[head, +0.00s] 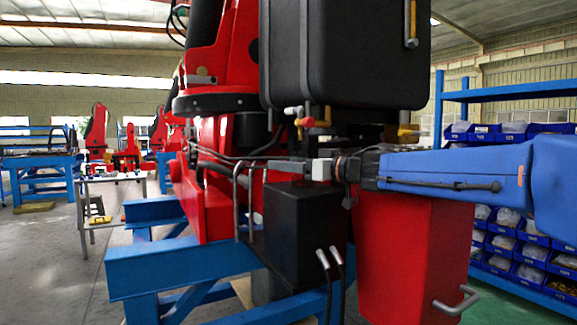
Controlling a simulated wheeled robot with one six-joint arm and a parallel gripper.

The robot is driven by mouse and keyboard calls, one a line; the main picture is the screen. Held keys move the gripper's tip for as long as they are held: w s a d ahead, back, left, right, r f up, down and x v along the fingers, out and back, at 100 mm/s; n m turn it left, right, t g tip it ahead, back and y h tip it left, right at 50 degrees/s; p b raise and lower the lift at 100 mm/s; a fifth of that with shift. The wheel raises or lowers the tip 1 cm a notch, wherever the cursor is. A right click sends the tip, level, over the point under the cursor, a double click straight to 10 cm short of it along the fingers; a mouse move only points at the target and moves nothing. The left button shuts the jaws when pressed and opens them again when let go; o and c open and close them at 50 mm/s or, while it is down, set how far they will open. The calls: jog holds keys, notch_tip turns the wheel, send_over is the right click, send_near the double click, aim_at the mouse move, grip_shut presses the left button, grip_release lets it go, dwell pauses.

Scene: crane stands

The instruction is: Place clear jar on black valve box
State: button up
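A black box (300,222), which seems to be the valve box, sits low on the red crane body, with its flat top just below my gripper. My gripper (278,165) reaches in from the right and points left over that top. Its fingers are small, dark and seen side-on, so I cannot tell whether they are open or shut. I cannot make out a clear jar at the fingers, on the box or elsewhere.
A large black tank (345,55) hangs above my gripper. A red tapered box (410,255) with a grey handle stands right of the black box. A blue stand (180,265) is below. Blue shelves (510,240) with bins stand right.

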jog(key=v, duration=1.1)
jog(key=shift+s+d, duration=0.2)
jog(key=shift+d, duration=0.05)
